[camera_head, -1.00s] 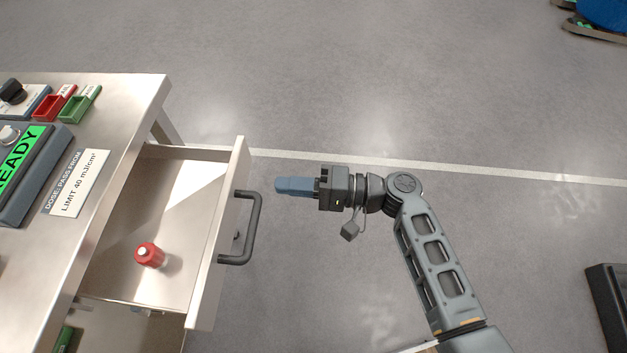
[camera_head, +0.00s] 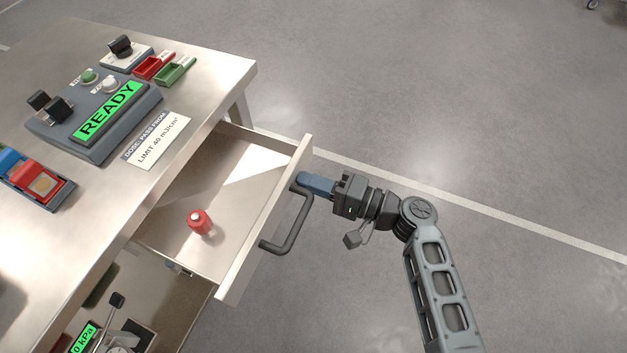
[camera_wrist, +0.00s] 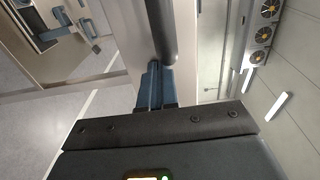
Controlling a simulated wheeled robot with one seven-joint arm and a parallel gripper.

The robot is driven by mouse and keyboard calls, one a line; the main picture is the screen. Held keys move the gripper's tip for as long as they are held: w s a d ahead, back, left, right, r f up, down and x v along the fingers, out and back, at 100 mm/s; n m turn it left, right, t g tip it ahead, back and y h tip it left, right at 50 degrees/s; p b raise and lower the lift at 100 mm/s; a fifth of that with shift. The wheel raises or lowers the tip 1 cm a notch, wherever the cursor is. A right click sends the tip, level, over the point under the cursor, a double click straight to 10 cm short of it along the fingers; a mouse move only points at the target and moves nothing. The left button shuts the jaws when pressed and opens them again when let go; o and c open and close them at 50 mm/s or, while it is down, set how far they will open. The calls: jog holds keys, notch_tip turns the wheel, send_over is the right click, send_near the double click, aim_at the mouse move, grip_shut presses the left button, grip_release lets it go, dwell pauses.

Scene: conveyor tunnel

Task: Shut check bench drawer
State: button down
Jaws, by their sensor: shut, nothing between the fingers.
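The check bench drawer (camera_head: 268,230) stands pulled out from the metal bench (camera_head: 225,72), with a dark bar handle (camera_head: 291,226) on its pale front. A red capped bottle (camera_head: 200,222) stands inside it. My gripper (camera_head: 303,181) is shut and empty, its blue fingers at the drawer front near the far end of the handle. In the wrist view the fingers (camera_wrist: 154,86) are together beside the dark handle bar (camera_wrist: 160,30), close to the pale drawer front. I cannot tell whether they touch it.
On the bench top are a control box with a green READY screen (camera_head: 108,112), a red tray (camera_head: 153,67), a green tray (camera_head: 176,71) and a printed dose card (camera_head: 157,140). A gauge (camera_head: 118,341) sits below the drawer.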

aim_at(224, 157)
jog(key=b+x, duration=0.5)
jog(key=x, duration=0.4)
jog(key=b+x, duration=0.6)
jog(key=x, duration=0.4)
jog(key=shift+a+f+b, duration=0.25)
jog(key=shift+b, duration=0.05)
jog(key=shift+w+a+r, duration=0.1)
jog(key=shift+w+a, duration=0.1)
jog(key=shift+a, duration=0.25)
jog(key=shift+a+r+b, duration=0.1)
jog(key=shift+r+b, duration=0.05)
jog(key=shift+b, duration=0.15)
jog(key=shift+a+r, duration=0.1)
